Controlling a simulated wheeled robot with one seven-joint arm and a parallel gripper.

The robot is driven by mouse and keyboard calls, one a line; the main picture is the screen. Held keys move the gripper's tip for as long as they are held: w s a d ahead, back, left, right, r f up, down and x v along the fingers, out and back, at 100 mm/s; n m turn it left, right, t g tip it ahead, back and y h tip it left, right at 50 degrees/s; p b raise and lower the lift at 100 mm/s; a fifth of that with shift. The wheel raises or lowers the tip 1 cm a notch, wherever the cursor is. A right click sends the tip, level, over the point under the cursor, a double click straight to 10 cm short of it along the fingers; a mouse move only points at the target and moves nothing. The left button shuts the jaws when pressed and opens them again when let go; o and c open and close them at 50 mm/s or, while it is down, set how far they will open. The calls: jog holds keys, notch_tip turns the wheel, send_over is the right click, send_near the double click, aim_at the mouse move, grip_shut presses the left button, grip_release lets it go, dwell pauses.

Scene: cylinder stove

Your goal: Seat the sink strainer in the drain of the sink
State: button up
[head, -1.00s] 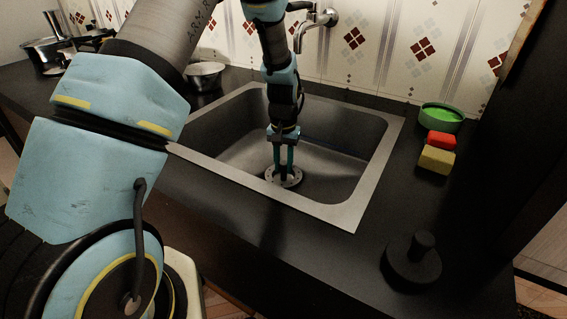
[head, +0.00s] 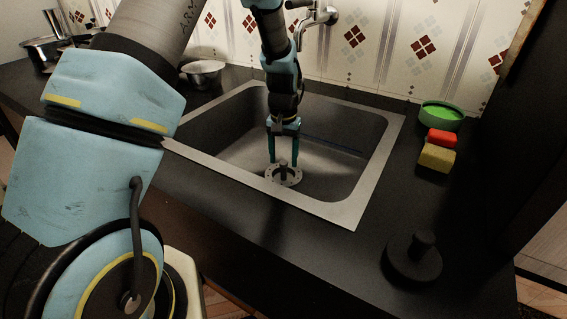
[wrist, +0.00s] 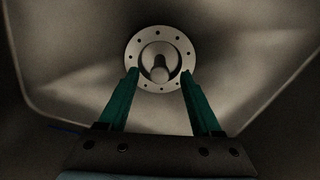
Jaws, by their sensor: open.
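The strainer, with an upright post at its centre (head: 284,173), sits inside the holed metal drain ring (head: 271,179) on the floor of the grey sink (head: 346,214). In the wrist view the strainer (wrist: 159,69) lies within the drain ring (wrist: 134,52), roughly centred. I cannot tell whether it is fully down. My gripper (head: 283,163) points down into the sink just above the post. Its two teal fingers are apart, one on each side of the post in the wrist view (wrist: 159,73), with nothing held between them.
A dark disc with a knob (head: 412,258) stands on the counter at the right front. A green bowl (head: 441,117), a red block (head: 441,138) and a yellow sponge (head: 437,158) lie right of the sink. A faucet (head: 318,15) and metal bowl (head: 202,73) are behind.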

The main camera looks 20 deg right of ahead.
aim_at(283, 162)
notch_tip(283, 162, up, 8)
jog(key=shift+r, duration=0.2)
dwell(0.3)
jog(key=a+r+n+p, duration=0.3)
jog(key=a+r+p, duration=0.5)
jog(key=a, duration=0.9)
jog(key=s+a+r+n, duration=0.1)
jog(key=s+a+r, duration=0.2)
jog(key=a, duration=0.3)
jog(key=s+a+r+n+t+p, duration=0.1)
jog(key=s+a+r+n, duration=0.1)
jog(key=s+a+r, duration=0.2)
jog(key=s+a, duration=0.2)
jog(key=a, duration=0.1)
jog(key=shift+t, duration=0.3)
